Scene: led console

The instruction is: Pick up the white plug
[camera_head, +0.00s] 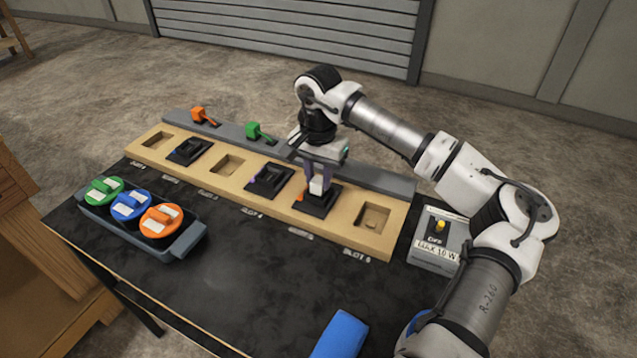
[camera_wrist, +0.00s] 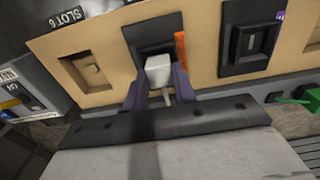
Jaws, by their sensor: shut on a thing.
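The white plug (camera_head: 317,185) is between the fingers of my gripper (camera_head: 319,180), over the black socket unit (camera_head: 306,204) in the slot beside the end slot. In the wrist view the white plug (camera_wrist: 159,70) is pinched between two purple-grey fingers (camera_wrist: 160,88), with its cord trailing back toward the gripper body. The plug is at or just above the black socket (camera_wrist: 140,44); I cannot tell whether it is seated in it. An orange mark (camera_wrist: 181,50) shows at the socket's edge.
The tan slot board (camera_head: 345,228) runs across the table. Orange (camera_head: 199,115) and green plugs (camera_head: 254,131) rest on the grey rail behind it. A tray (camera_head: 184,241) holds three coloured round pieces at left. A switch box (camera_head: 437,238) stands right; a blue object (camera_head: 341,335) lies in front.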

